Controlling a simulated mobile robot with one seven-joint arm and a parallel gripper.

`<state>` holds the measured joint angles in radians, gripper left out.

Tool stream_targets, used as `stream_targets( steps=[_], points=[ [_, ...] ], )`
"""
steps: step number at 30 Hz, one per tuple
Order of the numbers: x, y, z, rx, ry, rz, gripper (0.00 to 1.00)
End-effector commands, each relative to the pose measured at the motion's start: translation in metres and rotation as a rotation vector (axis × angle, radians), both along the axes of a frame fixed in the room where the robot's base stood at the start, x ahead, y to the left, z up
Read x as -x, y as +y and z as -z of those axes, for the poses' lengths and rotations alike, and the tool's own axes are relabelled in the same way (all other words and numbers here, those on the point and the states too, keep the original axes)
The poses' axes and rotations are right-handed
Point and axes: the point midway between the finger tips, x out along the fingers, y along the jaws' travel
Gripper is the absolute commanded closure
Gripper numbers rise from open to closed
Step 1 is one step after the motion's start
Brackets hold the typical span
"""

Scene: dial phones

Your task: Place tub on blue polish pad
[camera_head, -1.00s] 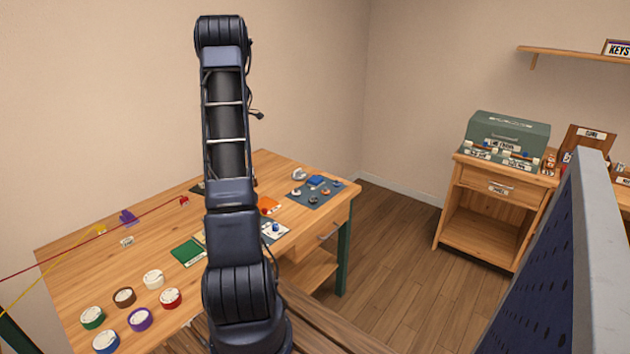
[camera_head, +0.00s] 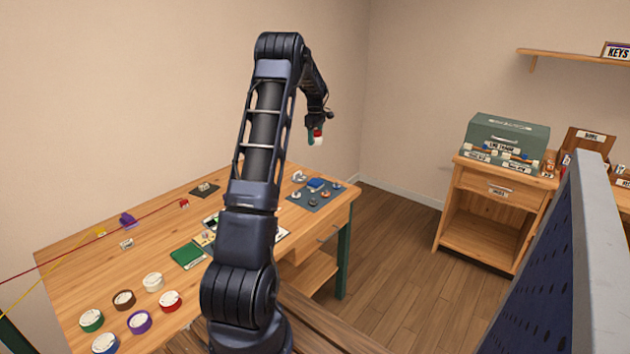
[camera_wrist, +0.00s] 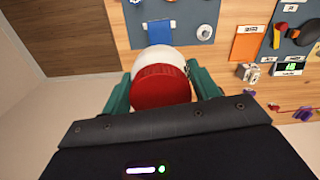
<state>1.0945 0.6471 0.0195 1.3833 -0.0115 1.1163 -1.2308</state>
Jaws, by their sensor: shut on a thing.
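My gripper (camera_head: 316,136) is shut on a white tub with a red lid (camera_head: 318,140), held in the air well above the table's far right corner. In the wrist view the tub (camera_wrist: 163,86) sits between the green fingers (camera_wrist: 162,90), its red lid facing the camera. The blue polish pad (camera_head: 316,183) lies on a dark mat near the table's right end. It also shows in the wrist view (camera_wrist: 159,34), just beyond the tub, which may hide part of it. The tub is apart from the pad.
The dark mat (camera_head: 308,199) also carries several small round parts. The wooden table (camera_head: 65,265) holds several coloured tape-like rolls at the front left and a green pad (camera_head: 187,254). A cabinet (camera_head: 490,215) with a green box stands at right. Open floor lies between.

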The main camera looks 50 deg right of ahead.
Motion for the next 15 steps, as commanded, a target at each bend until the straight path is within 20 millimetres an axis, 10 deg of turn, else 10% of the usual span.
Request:
stream_targets(
  steps=[15],
  points=[
    [0.0, 0.001, 0.111, -0.004, 0.002, 0.0, 0.65]
  ],
)
